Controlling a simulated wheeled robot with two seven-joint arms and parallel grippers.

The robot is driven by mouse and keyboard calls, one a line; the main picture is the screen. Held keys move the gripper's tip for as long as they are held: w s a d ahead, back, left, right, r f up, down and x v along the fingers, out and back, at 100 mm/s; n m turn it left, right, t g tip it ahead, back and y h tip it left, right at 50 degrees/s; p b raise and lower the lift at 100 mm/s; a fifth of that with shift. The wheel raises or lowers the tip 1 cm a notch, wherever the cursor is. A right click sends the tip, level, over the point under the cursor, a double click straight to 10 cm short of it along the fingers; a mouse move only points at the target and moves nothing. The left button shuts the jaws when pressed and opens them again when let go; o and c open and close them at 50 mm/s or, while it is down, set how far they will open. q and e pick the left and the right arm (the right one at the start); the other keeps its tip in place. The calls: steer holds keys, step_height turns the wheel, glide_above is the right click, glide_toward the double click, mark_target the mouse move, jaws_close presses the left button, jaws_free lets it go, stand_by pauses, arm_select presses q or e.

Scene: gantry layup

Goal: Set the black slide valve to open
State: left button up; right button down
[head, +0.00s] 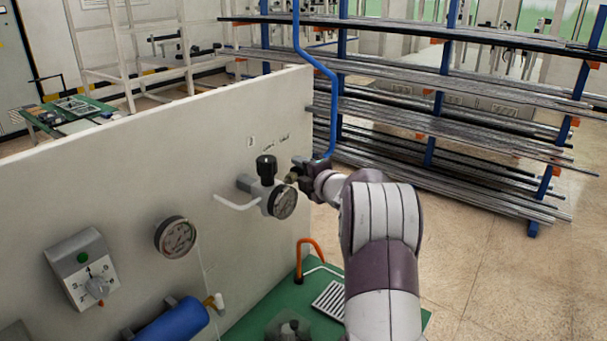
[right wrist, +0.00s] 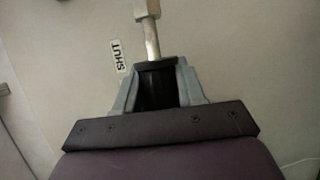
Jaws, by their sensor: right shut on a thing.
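The black slide valve (right wrist: 155,88) shows in the right wrist view as a dark sleeve on a metal stem, in front of the pale panel. My right gripper (right wrist: 153,85) is shut on it, one grey finger on each side. A SHUT label (right wrist: 118,57) is on the panel just left of the stem. In the head view my right gripper (head: 298,172) is at the panel's right part, beside the gauge, and mostly hides the valve. Small labels above it are too small to read there. My left gripper is not in view.
A gauge (head: 282,203) and black knob (head: 266,166) sit close left of my gripper. A blue hose (head: 334,105) comes down just right of it. Lower are an orange hose (head: 312,243), a second gauge (head: 176,237), a selector box (head: 84,268) and a blue cylinder (head: 172,327).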

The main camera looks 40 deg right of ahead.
steer(key=shift+f, duration=0.25)
steer(key=c, duration=1)
jaws_free()
steer(key=shift+s, duration=0.1)
steer(key=shift+o, duration=1.2)
steer(key=shift+a, duration=0.1)
steer(key=shift+s+a+r, duration=0.1)
steer(key=shift+s+r, duration=0.1)
steer(key=shift+r, duration=0.05)
steer(key=shift+s, duration=0.25)
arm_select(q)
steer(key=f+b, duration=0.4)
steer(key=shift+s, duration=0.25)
arm_select(e)
steer(key=v, duration=1.2)
steer(key=shift+s, duration=0.15)
